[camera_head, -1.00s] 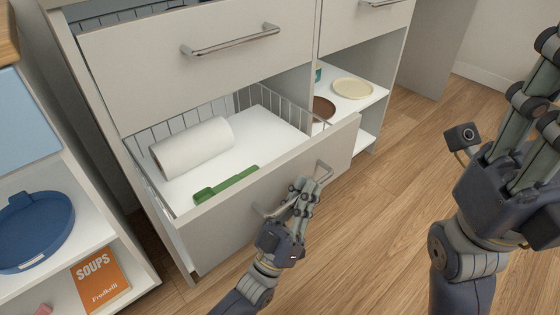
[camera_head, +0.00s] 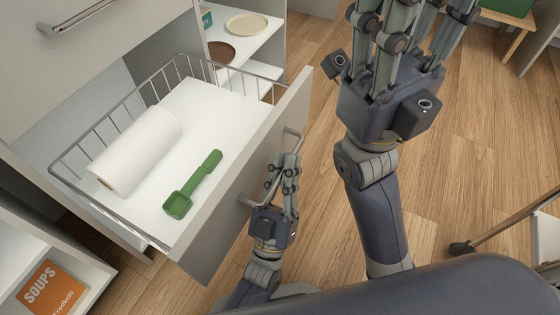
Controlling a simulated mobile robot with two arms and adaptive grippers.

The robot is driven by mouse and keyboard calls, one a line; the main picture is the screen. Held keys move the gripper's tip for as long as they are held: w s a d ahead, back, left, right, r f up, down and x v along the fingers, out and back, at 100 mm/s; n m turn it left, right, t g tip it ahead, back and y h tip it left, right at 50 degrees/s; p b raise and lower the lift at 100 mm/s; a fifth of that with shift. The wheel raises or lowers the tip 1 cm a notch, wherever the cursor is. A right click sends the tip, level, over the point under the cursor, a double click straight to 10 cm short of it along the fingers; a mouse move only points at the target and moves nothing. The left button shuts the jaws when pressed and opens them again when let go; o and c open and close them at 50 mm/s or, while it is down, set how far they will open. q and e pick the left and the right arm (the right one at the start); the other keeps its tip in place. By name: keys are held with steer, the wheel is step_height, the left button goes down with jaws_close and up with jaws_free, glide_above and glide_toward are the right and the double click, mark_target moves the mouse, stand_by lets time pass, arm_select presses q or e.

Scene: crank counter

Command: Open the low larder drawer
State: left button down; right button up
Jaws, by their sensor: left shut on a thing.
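The low larder drawer (camera_head: 240,180) is a pale-fronted drawer with a wire rail and white floor. It stands well out from its cabinet. Its metal bar handle (camera_head: 291,140) is on the front. My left gripper (camera_head: 284,172) is shut on this handle, its fingers wrapped around the bar and partly hiding it. A white paper roll (camera_head: 140,150) and a green scoop (camera_head: 194,184) lie inside the drawer. My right gripper (camera_head: 413,28) is raised at the upper right, away from the drawer. Its fingers are spread and empty, with the tips cut off by the top edge.
A closed upper drawer (camera_head: 45,60) sits above the low one. Open shelves hold a cream plate (camera_head: 247,24) and a brown dish (camera_head: 218,53).

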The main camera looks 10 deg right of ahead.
arm_select(q)
steer(key=shift+f, duration=0.1)
steer(key=c, duration=1.7)
jaws_free()
steer(key=shift+s+a+f, duration=0.15)
steer(key=shift+s+f, duration=0.05)
steer(key=shift+f, duration=0.05)
steer(key=s+a, duration=0.2)
steer(key=s, duration=0.2)
steer(key=s+a+f, duration=0.1)
steer(key=s+a, duration=0.1)
steer(key=s, duration=0.2)
steer(key=s+a, duration=0.2)
steer(key=s, duration=0.2)
steer(key=shift+s+a+f, duration=0.15)
steer(key=shift+s+f, duration=0.05)
steer(key=shift+f, duration=0.05)
